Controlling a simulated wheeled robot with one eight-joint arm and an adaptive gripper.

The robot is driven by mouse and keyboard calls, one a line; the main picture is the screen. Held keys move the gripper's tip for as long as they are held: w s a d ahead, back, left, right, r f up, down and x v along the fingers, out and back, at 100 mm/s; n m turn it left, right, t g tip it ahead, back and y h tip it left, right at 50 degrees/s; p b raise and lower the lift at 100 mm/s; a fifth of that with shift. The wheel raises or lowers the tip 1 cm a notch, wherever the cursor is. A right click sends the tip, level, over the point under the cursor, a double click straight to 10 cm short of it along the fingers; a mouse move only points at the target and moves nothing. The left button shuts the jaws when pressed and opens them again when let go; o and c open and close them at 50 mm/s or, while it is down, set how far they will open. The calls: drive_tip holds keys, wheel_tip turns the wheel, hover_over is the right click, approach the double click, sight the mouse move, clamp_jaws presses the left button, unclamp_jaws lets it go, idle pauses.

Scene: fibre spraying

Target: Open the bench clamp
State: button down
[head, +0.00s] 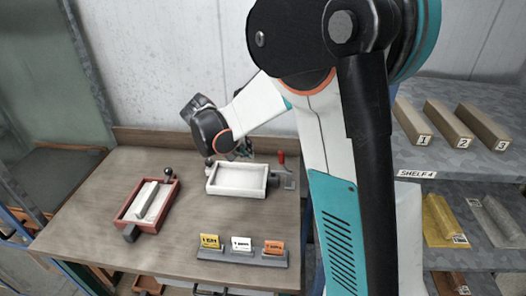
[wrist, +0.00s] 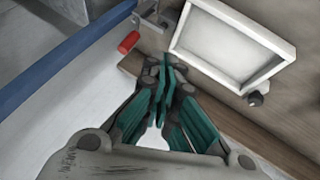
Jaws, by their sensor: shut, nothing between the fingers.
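The bench clamp is a small grey metal fixture (head: 287,183) at the right end of a white tray (head: 213,188), with a red handle (head: 282,158) that stands up in the head view. In the wrist view its grey bracket (wrist: 150,17) is at the top and its red handle (wrist: 128,42) points down and left. My gripper (wrist: 166,62) is shut and empty, its tips apart from the handle in the picture, to its lower right. In the head view my gripper (head: 244,148) is by the tray's back edge, partly hidden by my wrist.
A red tray (head: 169,202) holding a pale bar stands on the wooden bench (head: 90,225) at left. A card rack (head: 240,257) with three labelled cards sits at the front. Shelves with blocks (head: 422,125) are at right. The bench between the trays is clear.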

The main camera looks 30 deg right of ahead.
drive_tip(key=shift+w+d+f, duration=0.15)
drive_tip(key=shift+w+f, duration=0.35)
drive_tip(key=shift+w, duration=0.05)
drive_tip(key=b, duration=0.2)
approach(281, 163)
drive_tip(key=f, duration=0.1)
drive_tip(key=w+d+f, duration=0.1)
drive_tip(key=f, duration=0.1)
drive_tip(key=w+d+f, duration=0.1)
drive_tip(key=shift+f, duration=0.2)
drive_tip(key=shift+d+r, duration=0.1)
idle(0.3)
